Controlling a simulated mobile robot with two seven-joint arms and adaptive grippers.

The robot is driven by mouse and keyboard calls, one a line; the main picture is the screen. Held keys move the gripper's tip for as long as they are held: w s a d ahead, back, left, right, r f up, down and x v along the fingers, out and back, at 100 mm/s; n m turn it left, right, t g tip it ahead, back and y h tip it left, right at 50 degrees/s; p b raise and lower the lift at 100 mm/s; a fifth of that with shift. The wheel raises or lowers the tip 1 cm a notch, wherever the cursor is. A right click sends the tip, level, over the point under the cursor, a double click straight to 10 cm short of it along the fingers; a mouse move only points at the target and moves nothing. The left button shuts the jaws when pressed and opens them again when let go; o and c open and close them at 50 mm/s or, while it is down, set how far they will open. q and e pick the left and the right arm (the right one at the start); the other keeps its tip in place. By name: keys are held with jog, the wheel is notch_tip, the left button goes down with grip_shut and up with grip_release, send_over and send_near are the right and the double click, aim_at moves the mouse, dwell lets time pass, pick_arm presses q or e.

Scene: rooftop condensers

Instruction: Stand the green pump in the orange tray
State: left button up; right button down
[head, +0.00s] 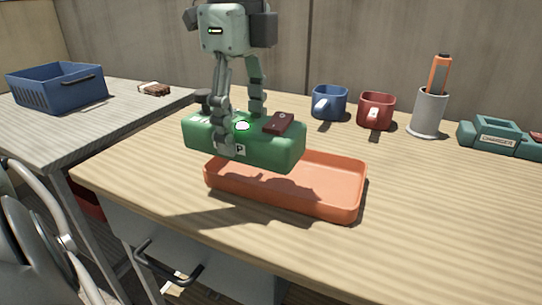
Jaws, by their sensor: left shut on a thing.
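The green pump (275,150) is a long block with a dark red part on top and a white label on its front. My left gripper (238,128) comes down from above and is shut on the pump. The gripper fingers hide part of the pump's top and front. The orange tray (345,203) lies on the wooden table, below and slightly right of the pump. The pump hides the tray's far left part. The pump appears held above the tray, with a shadow on the tray and table. My right gripper is not in view.
Behind the tray stand a blue mug (329,103), a red mug (376,111) and a grey holder (428,112) with an orange-handled tool. A teal charger (495,135) is at the right. A blue basket (57,88) sits on the left table. The table right of the tray is clear.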

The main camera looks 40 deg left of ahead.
pick_arm(q)
jog(key=w+f, duration=0.1)
jog(key=w, duration=0.1)
jog(key=w+f, duration=0.1)
jog(key=w, duration=0.1)
jog(key=w+f, duration=0.1)
jog(key=w, duration=0.1)
jog(key=shift+w+a+f, duration=0.1)
jog(key=shift+w+f, duration=0.05)
jog(key=shift+f, duration=0.35)
notch_tip(320, 180, down, 3)
jog(key=shift+f, duration=0.35)
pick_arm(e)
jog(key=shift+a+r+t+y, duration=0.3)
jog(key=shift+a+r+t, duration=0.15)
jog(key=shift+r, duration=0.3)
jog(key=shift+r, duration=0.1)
pick_arm(q)
jog(key=shift+f+b, duration=0.1)
jog(key=shift+b, duration=0.25)
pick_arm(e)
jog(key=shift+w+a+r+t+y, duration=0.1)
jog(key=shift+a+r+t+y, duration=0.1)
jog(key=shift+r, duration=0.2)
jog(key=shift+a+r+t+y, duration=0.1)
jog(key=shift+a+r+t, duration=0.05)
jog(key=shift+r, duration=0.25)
pick_arm(q)
jog(key=o, duration=1.7)
